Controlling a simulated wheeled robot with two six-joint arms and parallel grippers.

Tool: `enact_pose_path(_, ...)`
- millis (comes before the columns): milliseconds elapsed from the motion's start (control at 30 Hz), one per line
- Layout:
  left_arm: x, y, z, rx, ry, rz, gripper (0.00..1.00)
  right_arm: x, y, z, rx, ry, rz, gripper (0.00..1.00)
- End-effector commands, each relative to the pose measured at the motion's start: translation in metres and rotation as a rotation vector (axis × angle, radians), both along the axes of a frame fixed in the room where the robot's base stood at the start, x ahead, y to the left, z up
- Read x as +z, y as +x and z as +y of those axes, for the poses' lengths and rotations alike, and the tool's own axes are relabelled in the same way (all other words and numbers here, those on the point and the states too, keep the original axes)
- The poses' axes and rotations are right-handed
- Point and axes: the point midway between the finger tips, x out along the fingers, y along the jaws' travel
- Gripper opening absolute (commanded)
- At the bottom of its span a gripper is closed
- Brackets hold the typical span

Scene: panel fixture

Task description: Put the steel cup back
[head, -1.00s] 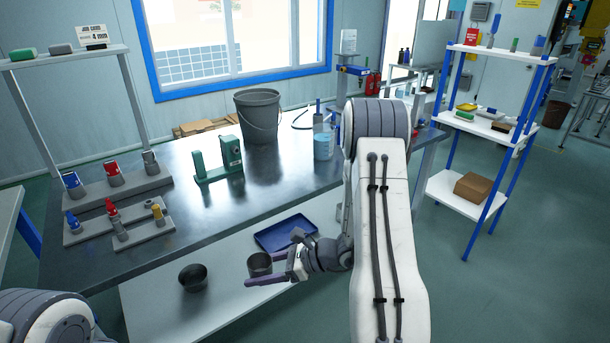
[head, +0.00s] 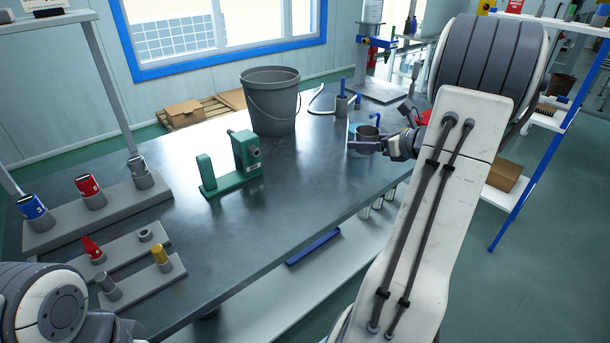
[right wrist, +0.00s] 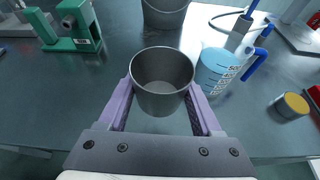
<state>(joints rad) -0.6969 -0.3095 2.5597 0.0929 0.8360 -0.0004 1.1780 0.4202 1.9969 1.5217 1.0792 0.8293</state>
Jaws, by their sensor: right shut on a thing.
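The steel cup (right wrist: 162,82) is a grey, open-topped cup, upright between the two purple fingers of my right gripper (right wrist: 161,108). The gripper is shut on it, with a finger on each side. In the head view the cup (head: 367,132) and right gripper (head: 372,146) are at the right part of the dark metal table (head: 300,165), above its top. A blue measuring jug (right wrist: 217,70) with a blue handle stands just right of the cup in the wrist view. My left gripper is out of view.
A grey bucket (head: 270,100) and a green fixture (head: 232,165) stand left of the cup. A small can (right wrist: 292,105) stands to the right in the wrist view. Holders with coloured tools (head: 95,205) fill the table's left end. The table's front middle is clear.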

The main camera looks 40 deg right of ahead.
Motion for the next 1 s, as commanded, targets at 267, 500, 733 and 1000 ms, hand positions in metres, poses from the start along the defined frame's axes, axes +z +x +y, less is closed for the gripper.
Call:
enact_pose_path(267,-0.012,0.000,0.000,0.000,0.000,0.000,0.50,-0.026,0.026,0.038,0.002,0.004,0.000,0.04)
enact_pose_path(500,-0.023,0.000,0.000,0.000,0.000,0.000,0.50,-0.057,0.055,0.081,0.001,0.003,0.001,0.04)
enact_pose_path(733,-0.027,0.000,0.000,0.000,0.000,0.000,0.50,-0.069,0.065,0.096,-0.006,0.001,0.000,0.04)
enact_pose_path(1000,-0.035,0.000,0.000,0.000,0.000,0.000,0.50,-0.105,0.065,0.095,-0.008,0.002,0.001,0.04)
